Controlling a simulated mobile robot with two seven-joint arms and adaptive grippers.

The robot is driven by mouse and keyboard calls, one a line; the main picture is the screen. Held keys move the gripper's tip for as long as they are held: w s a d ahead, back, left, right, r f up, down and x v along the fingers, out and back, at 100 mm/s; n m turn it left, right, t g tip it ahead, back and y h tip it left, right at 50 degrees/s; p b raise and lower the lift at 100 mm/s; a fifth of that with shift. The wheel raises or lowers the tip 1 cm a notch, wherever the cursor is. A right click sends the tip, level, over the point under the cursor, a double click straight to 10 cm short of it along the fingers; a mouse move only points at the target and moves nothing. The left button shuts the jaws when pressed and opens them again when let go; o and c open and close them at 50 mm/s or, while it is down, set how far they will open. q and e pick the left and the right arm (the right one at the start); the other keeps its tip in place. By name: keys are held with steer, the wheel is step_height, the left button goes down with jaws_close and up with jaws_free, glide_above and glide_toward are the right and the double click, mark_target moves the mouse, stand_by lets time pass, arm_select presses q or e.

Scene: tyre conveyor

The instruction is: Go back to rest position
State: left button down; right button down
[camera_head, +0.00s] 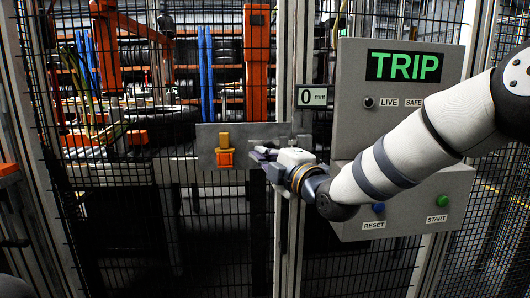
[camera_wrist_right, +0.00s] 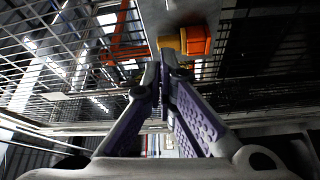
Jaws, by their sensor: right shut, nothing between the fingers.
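My right gripper (camera_head: 260,157) is in front of the fence, just right of the orange latch (camera_head: 225,158) on a grey metal plate (camera_head: 207,135). Its fingers are together and empty. In the right wrist view the purple-padded fingers of my right gripper (camera_wrist_right: 164,62) meet at the tips, and the orange latch (camera_wrist_right: 194,41) is just beyond them. I cannot tell if the fingertips touch the plate or latch. My right arm reaches in from the right across the control box. My left gripper is in neither view.
A grey control box (camera_head: 360,130) at the right shows a green TRIP display (camera_head: 403,66), with a blue RESET button (camera_head: 378,208) and a green START button (camera_head: 442,201) below. A "0 mm" readout (camera_head: 312,97) hangs left of it. Black mesh fence (camera_head: 120,215) closes off tyre racks behind.

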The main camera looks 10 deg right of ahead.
steer(key=shift+s+d+f, duration=0.15)
steer(key=shift+s+d, duration=0.1)
steer(key=shift+s, duration=0.2)
